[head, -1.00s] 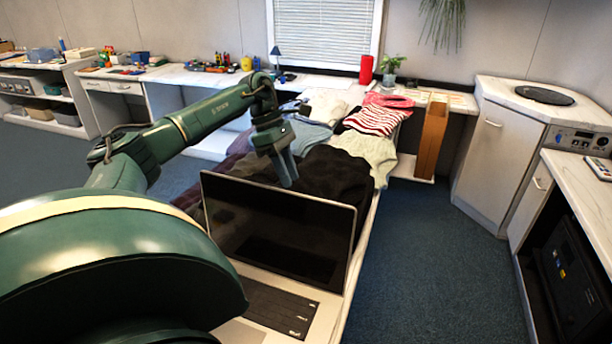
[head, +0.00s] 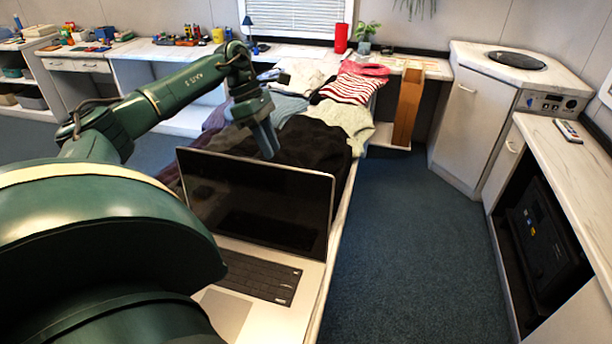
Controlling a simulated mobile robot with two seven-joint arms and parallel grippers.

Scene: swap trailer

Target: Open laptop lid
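The laptop (head: 255,205) stands in front of me with its lid raised and the dark screen facing me. Its keyboard (head: 262,278) and part of the trackpad show; my arm covers the left part of the base. My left gripper (head: 268,148) is just behind the lid's top edge, pointing down, above the dark clothes. Its fingers look close together, and I cannot tell whether they are fully shut or whether they touch the lid. My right gripper is not in view.
Folded clothes (head: 345,117) lie behind the laptop. A brown upright box (head: 407,105) stands at the back. A counter with a remote (head: 568,131) and a black appliance below is on the right. Blue floor (head: 400,240) is free between.

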